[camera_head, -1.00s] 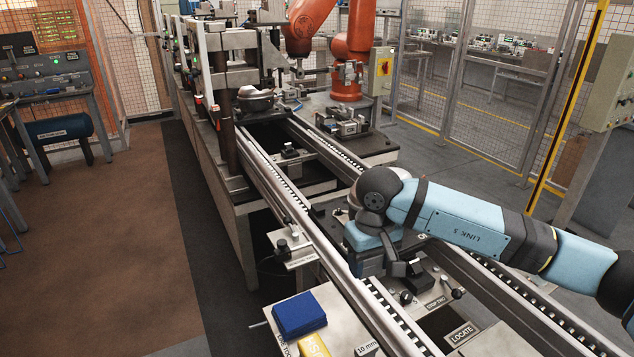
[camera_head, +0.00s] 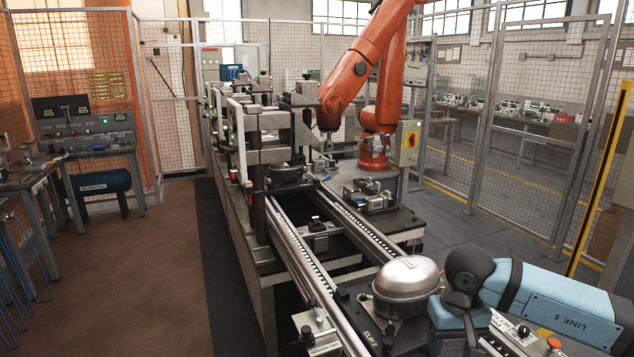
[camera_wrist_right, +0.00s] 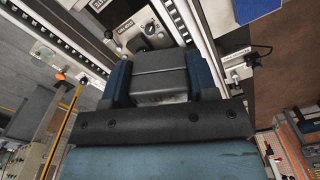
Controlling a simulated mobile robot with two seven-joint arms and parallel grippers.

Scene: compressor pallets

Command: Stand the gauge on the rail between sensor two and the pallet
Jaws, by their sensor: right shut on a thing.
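My right gripper (camera_wrist_right: 160,64) is shut on a dark grey block (camera_wrist_right: 160,82), which I take to be the gauge. Its two blue fingers press on the block's sides, above the rail unit. In the head view my right arm reaches in from the lower right; its fingertips are hidden. Sensor two (camera_head: 307,333), a small bracket with a black knob and a label, sits at the near rail's left side. The near rail (camera_head: 298,258) runs between it and the dark pallet (camera_head: 350,301), which carries a silver compressor dome (camera_head: 407,284). My left gripper is out of view.
An orange robot (camera_head: 352,75) stands at the back beside a press frame (camera_head: 262,140). Mesh fencing (camera_head: 535,120) stands at the right. Brown floor (camera_head: 120,270) at the left is open.

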